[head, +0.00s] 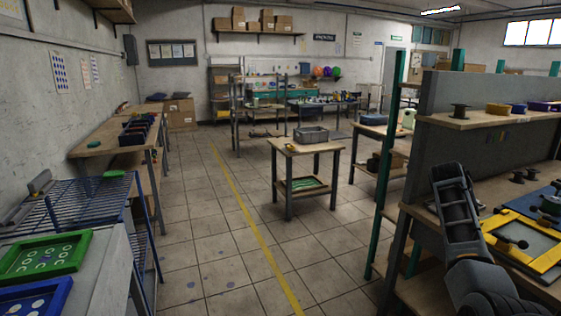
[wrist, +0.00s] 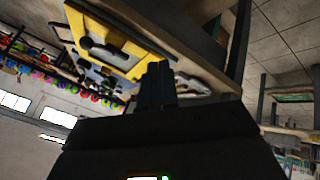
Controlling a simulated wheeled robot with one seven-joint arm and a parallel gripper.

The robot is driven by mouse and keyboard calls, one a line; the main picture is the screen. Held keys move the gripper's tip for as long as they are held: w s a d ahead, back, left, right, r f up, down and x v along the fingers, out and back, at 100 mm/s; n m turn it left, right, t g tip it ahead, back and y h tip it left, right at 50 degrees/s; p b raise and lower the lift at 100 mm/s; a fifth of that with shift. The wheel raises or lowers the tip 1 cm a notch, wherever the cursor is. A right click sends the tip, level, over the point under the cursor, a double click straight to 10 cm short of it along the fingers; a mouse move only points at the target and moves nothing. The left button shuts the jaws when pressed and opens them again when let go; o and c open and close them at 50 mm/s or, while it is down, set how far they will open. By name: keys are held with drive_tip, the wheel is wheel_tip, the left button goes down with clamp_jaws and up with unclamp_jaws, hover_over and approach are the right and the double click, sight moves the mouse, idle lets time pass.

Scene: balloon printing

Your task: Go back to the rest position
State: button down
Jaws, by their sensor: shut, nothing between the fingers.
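My gripper (wrist: 157,85) shows in the wrist view with its two dark fingers pressed together. It is shut and holds nothing. Behind it in that view is a yellow frame (wrist: 132,47) on a workbench, seen tilted. In the head view my arm is folded up at the lower right, in front of the bench. The yellow frame also shows there (head: 545,264), just right of the arm. I cannot make out the gripper in the head view.
A wooden workbench (head: 415,212) with a tall grey back panel (head: 470,95) stands at the right. A small table (head: 318,147) carries a grey bin (head: 310,134) mid-room. A blue wire rack (head: 75,205) and a green tray (head: 75,262) are at the left. The tiled floor between is clear.

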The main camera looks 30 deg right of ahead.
drive_tip(key=s+a+f+n+t, duration=0.2)
drive_tip(key=a+f+n+t, duration=0.15)
drive_tip(key=a+f, duration=1.1)
drive_tip(key=s+a+f+n+t+y, duration=0.1)
drive_tip(key=s+a+f+n+t, duration=0.25)
drive_tip(key=a, duration=0.55)
drive_tip(key=s+a+f+t, duration=0.2)
drive_tip(key=s+a+f, duration=0.3)
drive_tip(key=a, duration=0.4)
drive_tip(key=s+a+r+n+t+y+b, duration=0.1)
drive_tip(key=s+a+r+t+y, duration=0.1)
drive_tip(key=s+a+r, duration=0.4)
drive_tip(key=s+a+r+n+t+y, duration=0.1)
drive_tip(key=s+a, duration=0.8)
drive_tip(key=s+a+r+t+y, duration=0.1)
drive_tip(key=s+a+r, duration=0.2)
drive_tip(key=s+r, duration=0.2)
drive_tip(key=s+a+r+n+t+y, duration=0.1)
drive_tip(key=s+a+r, duration=0.3)
drive_tip(key=r, duration=0.7)
drive_tip(key=shift+s+a+r+t+y, duration=0.2)
drive_tip(key=shift+s+t+y, duration=0.55)
drive_tip(key=shift+s, duration=0.35)
